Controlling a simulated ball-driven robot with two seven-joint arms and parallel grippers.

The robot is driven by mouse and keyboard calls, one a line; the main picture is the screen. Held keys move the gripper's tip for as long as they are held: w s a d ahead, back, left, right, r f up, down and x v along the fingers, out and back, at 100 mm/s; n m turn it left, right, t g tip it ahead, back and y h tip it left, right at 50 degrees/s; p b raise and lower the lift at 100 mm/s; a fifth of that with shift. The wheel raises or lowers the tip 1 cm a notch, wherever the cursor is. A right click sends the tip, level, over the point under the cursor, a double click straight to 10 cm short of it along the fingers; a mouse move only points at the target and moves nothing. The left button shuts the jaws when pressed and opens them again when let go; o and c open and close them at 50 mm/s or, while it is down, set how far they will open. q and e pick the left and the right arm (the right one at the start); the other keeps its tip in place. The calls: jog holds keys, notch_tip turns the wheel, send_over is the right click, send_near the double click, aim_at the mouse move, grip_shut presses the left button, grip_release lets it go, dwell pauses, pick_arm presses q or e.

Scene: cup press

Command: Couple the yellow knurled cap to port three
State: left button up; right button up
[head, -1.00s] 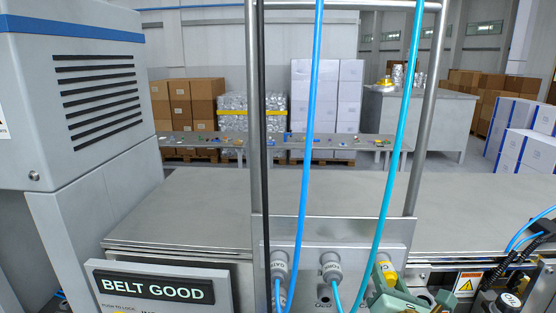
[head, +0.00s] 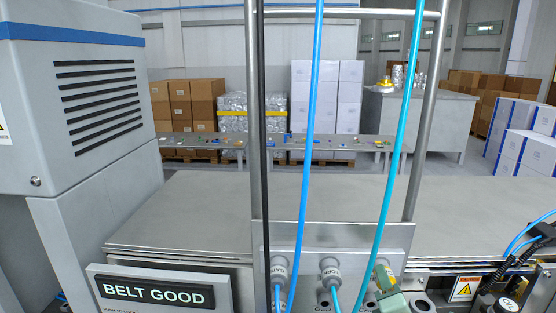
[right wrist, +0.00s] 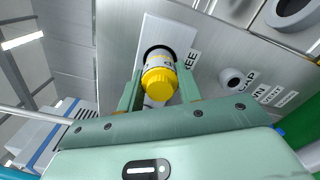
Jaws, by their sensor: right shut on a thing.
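The yellow knurled cap (right wrist: 160,80) is between the two green fingers of my right gripper (right wrist: 160,92) in the right wrist view. The gripper is shut on it. The cap's far end is at a dark round port opening (right wrist: 158,53) in a pale plate, beside lettering ending in "REE". I cannot tell how far the cap is in the port. In the head view my right gripper (head: 386,282) is at the lower right of the metal panel (head: 345,240), and its fingers mostly hide the cap and port. My left gripper is not in view.
Two grey connectors (head: 330,270) with blue hoses sit left of my right gripper. A grey peg (right wrist: 232,79) stands near "CAP" and "VENT" labels. Upright metal posts (head: 424,120) frame the panel. The steel top behind is clear.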

jog(key=shift+r, duration=0.1)
jog(key=o, duration=1.3)
jog(key=shift+w, duration=0.1)
jog(key=s+p, duration=0.1)
jog(key=s, duration=0.8)
jog(key=shift+a, duration=0.3)
